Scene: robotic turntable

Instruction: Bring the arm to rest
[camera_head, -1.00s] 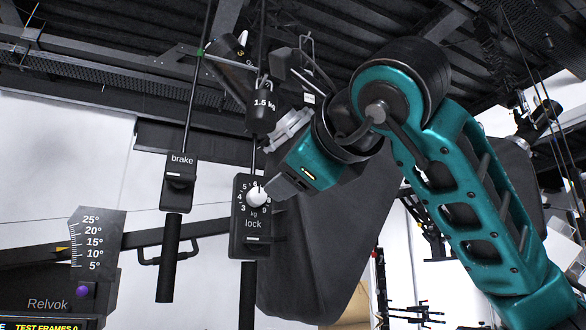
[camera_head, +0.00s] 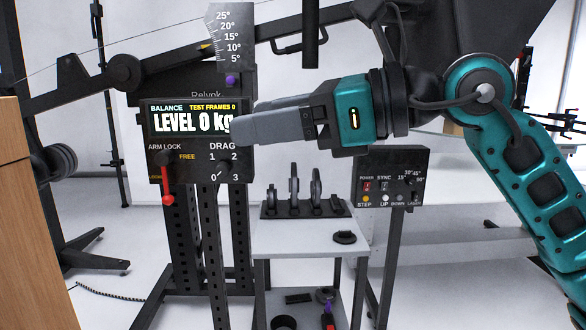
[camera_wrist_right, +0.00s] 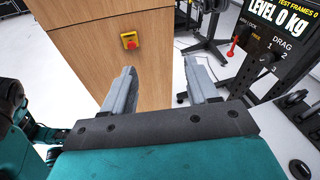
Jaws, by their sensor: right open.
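The balance panel (camera_head: 190,118) reads "LEVEL 0 kg" and "TEST FRAMES 0". Its ARM LOCK lever (camera_head: 167,180) has a red end and hangs downward, below and left of the word FREE. It also shows in the right wrist view (camera_wrist_right: 232,46). The dark beam (camera_head: 320,19) slopes up to the right behind an angle scale (camera_head: 230,38). My right gripper (camera_head: 240,117) is open and empty in front of the panel's right side, covering part of the display's end. In the right wrist view its fingers (camera_wrist_right: 158,67) stand apart. My left gripper is out of view.
A wooden cabinet (camera_head: 18,190) stands at left; its red button (camera_wrist_right: 130,41) shows in the wrist view. A small cart (camera_head: 300,236) with several upright dark pieces stands below my right gripper. A control box (camera_head: 392,177) is right of it.

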